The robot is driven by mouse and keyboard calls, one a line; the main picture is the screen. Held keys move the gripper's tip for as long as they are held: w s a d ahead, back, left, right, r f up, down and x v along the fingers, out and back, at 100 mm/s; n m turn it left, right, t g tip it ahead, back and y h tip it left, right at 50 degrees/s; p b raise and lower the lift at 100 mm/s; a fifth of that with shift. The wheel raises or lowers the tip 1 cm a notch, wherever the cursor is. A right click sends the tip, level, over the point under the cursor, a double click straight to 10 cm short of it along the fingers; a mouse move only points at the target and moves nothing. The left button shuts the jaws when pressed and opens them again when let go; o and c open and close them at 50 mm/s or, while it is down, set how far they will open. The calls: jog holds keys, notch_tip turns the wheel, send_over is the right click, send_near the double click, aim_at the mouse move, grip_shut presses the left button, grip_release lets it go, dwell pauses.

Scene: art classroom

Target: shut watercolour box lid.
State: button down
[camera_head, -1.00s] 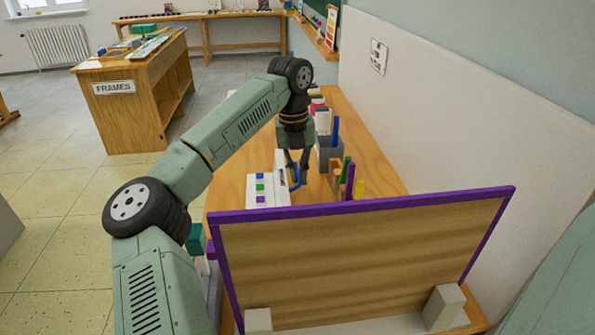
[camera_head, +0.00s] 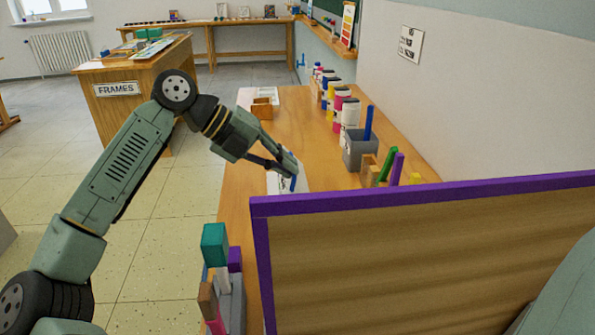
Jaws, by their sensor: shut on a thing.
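The watercolour box (camera_head: 302,183) is a white, flat shape on the wooden table, just behind the purple-edged board that hides its near part. Its lid seems to lie low over it, and no paint squares show; I cannot tell whether it is fully down. A blue strip (camera_head: 293,185) shows at the lid, below my fingers. My gripper (camera_head: 288,168) reaches in from the left, low over the box, with its fingers closed at the lid. The fingers hide the exact point of contact.
A purple-framed board (camera_head: 420,270) blocks the near side. A grey pot (camera_head: 360,152) with a blue stick stands right of the box, with several paint bottles (camera_head: 338,105) behind. Coloured blocks (camera_head: 215,245) stand at the left front. The table's middle (camera_head: 290,125) is clear.

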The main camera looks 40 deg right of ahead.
aim_at(282, 188)
jog(key=w+a+f+g+h+b, duration=0.1)
jog(key=b, duration=0.1)
jog(key=w+a+f+g+h+b, duration=0.1)
jog(key=a+f+h+b, duration=0.1)
jog(key=w+a+f+g+h+b, duration=0.1)
jog(key=a+f+h+b, duration=0.1)
jog(key=b, duration=0.1)
jog(key=shift+w+a+f+g+h+b, duration=0.2)
jog(key=shift+a+f+g+h+b, duration=0.2)
jog(key=shift+h+b, duration=0.2)
jog(key=shift+w+a+f+g+h+b, duration=0.15)
jog(key=shift+f+g+h+b, duration=0.15)
jog(key=shift+f+h+b, duration=0.25)
jog(key=shift+a+r, duration=0.1)
jog(key=shift+r, duration=0.15)
jog(key=c, duration=1.7)
grip_release()
jog(key=v, duration=1.2)
